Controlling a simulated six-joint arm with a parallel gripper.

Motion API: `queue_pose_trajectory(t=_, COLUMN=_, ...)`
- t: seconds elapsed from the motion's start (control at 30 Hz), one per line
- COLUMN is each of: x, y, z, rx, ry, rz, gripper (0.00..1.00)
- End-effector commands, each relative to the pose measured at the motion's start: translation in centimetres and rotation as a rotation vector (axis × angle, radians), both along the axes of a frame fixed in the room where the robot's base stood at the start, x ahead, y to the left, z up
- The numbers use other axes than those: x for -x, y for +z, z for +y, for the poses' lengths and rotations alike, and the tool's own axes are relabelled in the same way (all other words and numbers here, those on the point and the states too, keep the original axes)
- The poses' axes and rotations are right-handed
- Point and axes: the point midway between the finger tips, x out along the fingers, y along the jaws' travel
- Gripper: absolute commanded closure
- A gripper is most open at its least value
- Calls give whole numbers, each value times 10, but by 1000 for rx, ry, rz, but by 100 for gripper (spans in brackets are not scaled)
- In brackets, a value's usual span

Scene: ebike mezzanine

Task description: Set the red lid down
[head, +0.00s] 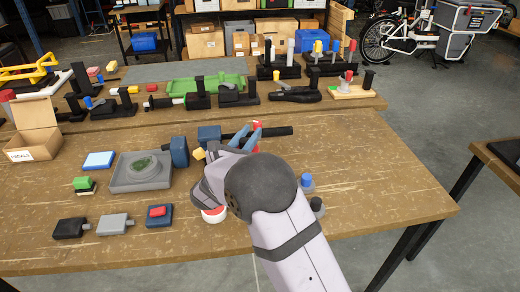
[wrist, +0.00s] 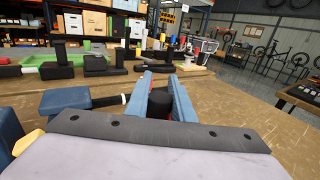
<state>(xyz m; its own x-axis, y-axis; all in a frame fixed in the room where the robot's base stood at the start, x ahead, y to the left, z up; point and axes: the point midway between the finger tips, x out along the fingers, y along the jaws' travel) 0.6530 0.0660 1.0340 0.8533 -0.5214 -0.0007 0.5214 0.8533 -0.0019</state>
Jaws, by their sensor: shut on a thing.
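My gripper (head: 247,134) reaches over the worn wooden bench, its blue fingers pointing away from the head camera. It is shut on a red thing (head: 257,125), which I take for the red lid; my fingers hide most of it. In the wrist view the fingers (wrist: 164,80) stand either side of a dark round part (wrist: 159,104), with slivers of red beside it. I cannot tell the gap between the held thing and the bench. A round white-and-red thing (head: 213,215) sits on the bench below my gripper, partly covered by it.
A grey tray (head: 130,184), a blue block (head: 98,161) and several small blocks lie at left. A blue-headed mallet (head: 209,134) lies behind my gripper. A blue-capped bottle (head: 306,184) and a black-capped one (head: 317,207) stand close right. The bench's right side is clear.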

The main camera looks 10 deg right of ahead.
Motion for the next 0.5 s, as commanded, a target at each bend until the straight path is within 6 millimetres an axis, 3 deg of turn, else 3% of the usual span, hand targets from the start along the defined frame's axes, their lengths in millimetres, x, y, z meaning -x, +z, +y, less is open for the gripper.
queue_pose_trajectory(t=0.1, x=0, y=-12, z=0, rx=0, ry=-1, rz=0, gripper=100)
queue_pose_trajectory(t=0.37, x=0, y=-19, z=0, rx=1, ry=-1, rz=-1, gripper=100)
queue_pose_trajectory(t=0.5, x=0, y=-35, z=0, rx=2, ry=0, rz=2, gripper=100)
